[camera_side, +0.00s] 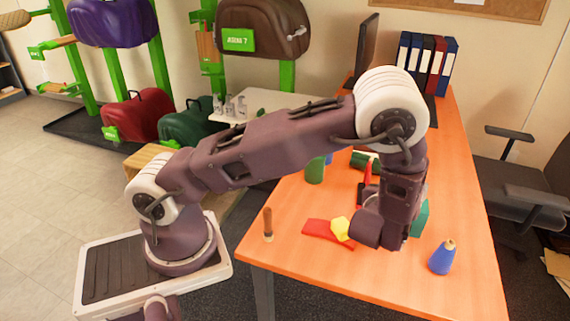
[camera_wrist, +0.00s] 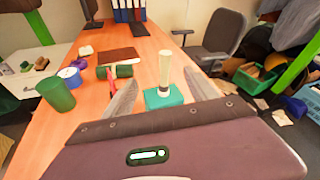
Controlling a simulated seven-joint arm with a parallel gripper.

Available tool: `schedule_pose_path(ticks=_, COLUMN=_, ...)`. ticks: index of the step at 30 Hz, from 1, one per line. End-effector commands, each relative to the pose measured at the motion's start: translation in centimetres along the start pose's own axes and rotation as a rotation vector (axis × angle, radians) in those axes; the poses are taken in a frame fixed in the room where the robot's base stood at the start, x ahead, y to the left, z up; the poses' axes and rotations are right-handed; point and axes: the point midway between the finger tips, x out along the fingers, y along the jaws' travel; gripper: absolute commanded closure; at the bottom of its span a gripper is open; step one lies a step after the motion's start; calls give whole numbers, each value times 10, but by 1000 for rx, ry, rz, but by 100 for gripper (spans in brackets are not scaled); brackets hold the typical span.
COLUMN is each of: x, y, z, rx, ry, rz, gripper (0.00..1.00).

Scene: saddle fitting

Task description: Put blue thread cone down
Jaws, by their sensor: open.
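The blue thread cone (camera_side: 442,258) stands upright on the orange table, near its front right part in the side view, with a pale tip on top. It is apart from my gripper, which is to its left in that view. I cannot make out the cone in the wrist view. My gripper (camera_wrist: 160,77) is open, its two grey fingers spread apart. In the wrist view, a teal block (camera_wrist: 163,98) with a cream upright piece (camera_wrist: 164,70) shows between the fingers; I cannot tell how far beyond them it is. The fingertips are hidden in the side view.
A red flat piece (camera_side: 322,232), a yellow block (camera_side: 341,228) and a brown-handled tool (camera_side: 268,224) are left of my gripper. A green cylinder (camera_side: 315,171) stands farther back. Binders (camera_side: 425,65) stand at the far end. The table (camera_side: 405,287) is bare along its front.

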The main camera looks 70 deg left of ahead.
Motion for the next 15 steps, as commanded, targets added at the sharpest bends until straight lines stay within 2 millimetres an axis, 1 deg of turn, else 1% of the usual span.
schedule_pose_path(ticks=1, x=-12, y=32, z=52, rx=-166, ry=-47, rz=145, gripper=33)
schedule_pose_path(ticks=2, x=-23, y=55, z=76, rx=-268, ry=-67, rz=239, gripper=33)
schedule_pose_path(ticks=3, x=-43, y=86, z=102, rx=-410, ry=-87, rz=362, gripper=33)
schedule_pose_path(ticks=4, x=-61, y=108, z=118, rx=-520, ry=-97, rz=451, gripper=33)
schedule_pose_path(ticks=5, x=-81, y=128, z=129, rx=-634, ry=-101, rz=537, gripper=33)
schedule_pose_path(ticks=6, x=-110, y=151, z=139, rx=-791, ry=-101, rz=648, gripper=33)
schedule_pose_path(ticks=8, x=-156, y=176, z=144, rx=-1034, ry=-83, rz=794, gripper=33)
schedule_pose_path(ticks=9, x=-187, y=185, z=142, rx=-1199, ry=-60, rz=878, gripper=33)
schedule_pose_path(ticks=11, x=-231, y=188, z=137, rx=-1452, ry=-10, rz=982, gripper=33)
schedule_pose_path(ticks=12, x=-257, y=183, z=132, rx=-1613, ry=35, rz=1032, gripper=33)
schedule_pose_path(ticks=14, x=-290, y=170, z=126, rx=-1836, ry=110, rz=1081, gripper=33)
schedule_pose_path(ticks=15, x=-308, y=160, z=124, rx=-1964, ry=162, rz=1096, gripper=33)
